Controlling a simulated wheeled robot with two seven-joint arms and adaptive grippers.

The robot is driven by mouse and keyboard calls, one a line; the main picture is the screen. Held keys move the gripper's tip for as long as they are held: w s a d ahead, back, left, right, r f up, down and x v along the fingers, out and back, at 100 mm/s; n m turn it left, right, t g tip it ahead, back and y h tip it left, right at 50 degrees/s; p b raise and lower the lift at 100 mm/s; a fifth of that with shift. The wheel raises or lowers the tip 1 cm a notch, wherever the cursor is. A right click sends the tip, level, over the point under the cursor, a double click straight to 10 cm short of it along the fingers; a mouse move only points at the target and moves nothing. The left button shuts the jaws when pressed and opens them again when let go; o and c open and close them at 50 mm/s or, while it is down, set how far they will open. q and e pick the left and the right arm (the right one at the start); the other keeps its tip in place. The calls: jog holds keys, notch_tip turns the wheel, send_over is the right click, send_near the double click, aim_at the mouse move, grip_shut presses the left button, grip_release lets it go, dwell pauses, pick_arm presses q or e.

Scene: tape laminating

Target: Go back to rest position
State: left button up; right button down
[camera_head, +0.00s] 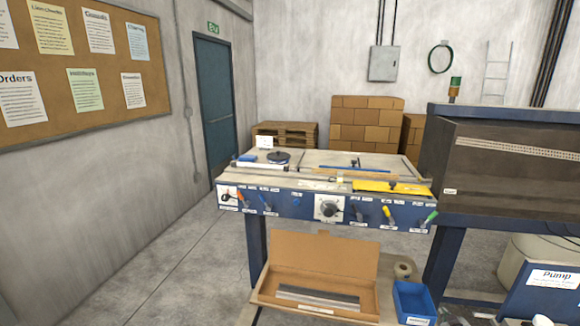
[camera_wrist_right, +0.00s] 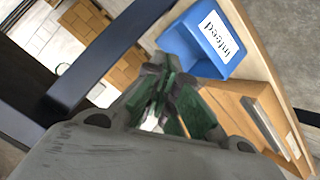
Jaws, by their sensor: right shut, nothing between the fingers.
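My right gripper (camera_wrist_right: 165,72) shows in the right wrist view with its green-padded fingers together and nothing between them. The blue bin labelled Infeed (camera_wrist_right: 180,45) lies just past the fingertips in that view; I cannot tell the exact gap. In the head view only a small part of my right gripper (camera_head: 449,314) shows at the bottom edge, right of the blue bin (camera_head: 414,303). My left gripper is in neither view.
The laminating bench (camera_head: 290,203) with knobs and coloured handles stands ahead. Below it an open cardboard box (camera_head: 322,257) holds flat strips, with a tape roll (camera_head: 403,270) beside it. A dark machine (camera_head: 510,165) stands at right. The floor at left is clear.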

jog(key=s+a+f+g+y, duration=0.1)
jog(key=s+a+f+g, duration=0.35)
jog(key=s+f, duration=0.85)
jog(key=s+a+f+g, duration=0.2)
jog(key=s+a+f, duration=0.5)
jog(key=s+f, duration=0.7)
jog(key=s+a+f+g+y, duration=0.1)
jog(key=s+a+f, duration=0.3)
jog(key=s, duration=0.6)
jog(key=s+a+f+g+y, duration=0.1)
jog(key=s+a+f, duration=0.3)
jog(key=s+a, duration=0.5)
jog(key=s+a+f+g, duration=0.2)
jog(key=s+a+f, duration=0.3)
jog(key=s, duration=0.7)
jog(key=shift+s+a+y, duration=0.2)
jog(key=shift+a+y, duration=0.2)
jog(key=shift+a, duration=0.65)
